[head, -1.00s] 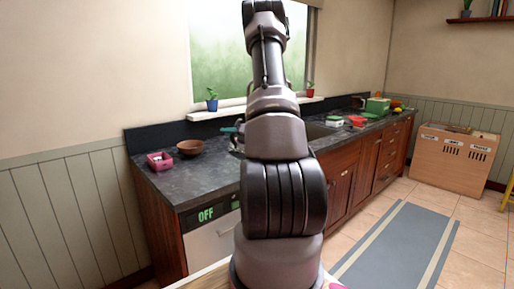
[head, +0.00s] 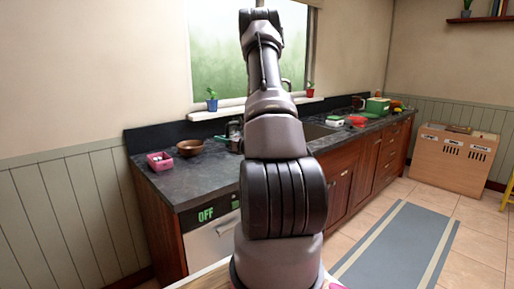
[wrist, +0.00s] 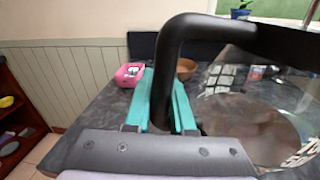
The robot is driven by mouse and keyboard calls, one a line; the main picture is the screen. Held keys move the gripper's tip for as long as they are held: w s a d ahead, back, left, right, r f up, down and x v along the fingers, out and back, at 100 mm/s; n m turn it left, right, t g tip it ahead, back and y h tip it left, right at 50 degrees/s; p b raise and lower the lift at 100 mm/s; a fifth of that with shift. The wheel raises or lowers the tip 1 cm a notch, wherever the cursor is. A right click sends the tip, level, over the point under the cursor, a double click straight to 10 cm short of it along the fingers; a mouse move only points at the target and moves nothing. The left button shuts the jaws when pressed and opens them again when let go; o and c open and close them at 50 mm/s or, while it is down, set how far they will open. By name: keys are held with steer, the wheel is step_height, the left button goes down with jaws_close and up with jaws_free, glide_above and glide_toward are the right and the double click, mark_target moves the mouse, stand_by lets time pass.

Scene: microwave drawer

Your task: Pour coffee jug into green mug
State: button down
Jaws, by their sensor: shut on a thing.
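The coffee jug (wrist: 285,95) is clear glass with a black handle and black rim band, filling the right of the wrist view. Something brownish shows in or through its lower part. My gripper (wrist: 163,98) has teal fingers shut on the black handle. The jug also shows small in the head view (head: 235,129), over the counter's left part and partly behind my arm. I cannot tell whether its base touches the counter. I cannot make out a green mug in either view; my arm and the jug hide part of the counter.
A pink container (head: 160,161) and a brown bowl (head: 190,148) stand on the dark counter (head: 185,182) at left. The sink (head: 318,132) lies right of my arm. A green box (head: 377,105) and red items stand farther right. The window is behind.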

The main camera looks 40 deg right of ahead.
steer(key=shift+r, duration=0.15)
step_height(320, 180, up, 4)
steer(key=shift+f, duration=0.1)
stand_by(0.4)
stand_by(0.6)
